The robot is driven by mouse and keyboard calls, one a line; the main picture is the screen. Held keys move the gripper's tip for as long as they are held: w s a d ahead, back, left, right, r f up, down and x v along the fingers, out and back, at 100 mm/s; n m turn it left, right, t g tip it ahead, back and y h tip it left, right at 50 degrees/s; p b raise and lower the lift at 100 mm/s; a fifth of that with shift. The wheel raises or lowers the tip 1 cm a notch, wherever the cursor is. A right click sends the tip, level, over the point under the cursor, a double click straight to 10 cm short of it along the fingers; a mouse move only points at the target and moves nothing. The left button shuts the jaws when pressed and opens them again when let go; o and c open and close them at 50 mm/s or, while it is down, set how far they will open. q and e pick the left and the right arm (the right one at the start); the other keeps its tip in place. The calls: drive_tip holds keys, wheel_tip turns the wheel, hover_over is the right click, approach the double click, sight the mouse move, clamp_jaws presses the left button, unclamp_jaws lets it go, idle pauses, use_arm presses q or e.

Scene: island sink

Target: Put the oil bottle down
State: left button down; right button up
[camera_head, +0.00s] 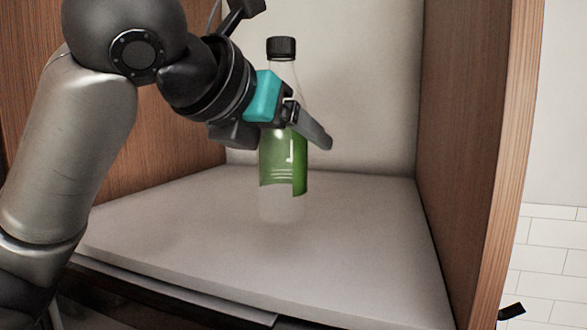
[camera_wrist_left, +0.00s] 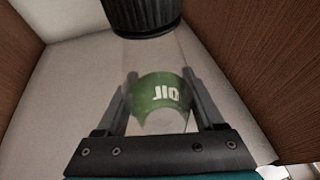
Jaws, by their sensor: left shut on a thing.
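The oil bottle (camera_head: 283,167) is clear with a green label and a black cap. It is upright inside a wooden compartment with a pale floor (camera_head: 350,230). My left gripper (camera_head: 308,130) is shut around the bottle's upper part, just above the label. In the left wrist view the bottle (camera_wrist_left: 162,95) stands between the two fingers (camera_wrist_left: 165,105), with its cap close to the camera. The clear base of the bottle is faint, and I cannot tell whether it touches the floor. My right gripper is not in view.
Wooden side walls stand at the left (camera_head: 175,130) and right (camera_head: 465,130), with a pale back wall (camera_head: 350,80) behind the bottle. The compartment floor around the bottle is clear. White tiles (camera_head: 550,255) show outside at the right.

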sight(292, 168)
use_arm(q)
drive_tip(key=shift+f, duration=2)
drive_tip(key=shift+f, duration=0.1)
unclamp_jaws()
drive_tip(key=shift+f, duration=0.1)
drive_tip(key=shift+s+r, duration=0.2)
drive_tip(key=shift+r, duration=0.05)
drive_tip(key=b+v, duration=0.2)
drive_tip(key=v, duration=0.9)
drive_tip(key=shift+s+a, duration=0.25)
drive_tip(key=shift+a, duration=0.05)
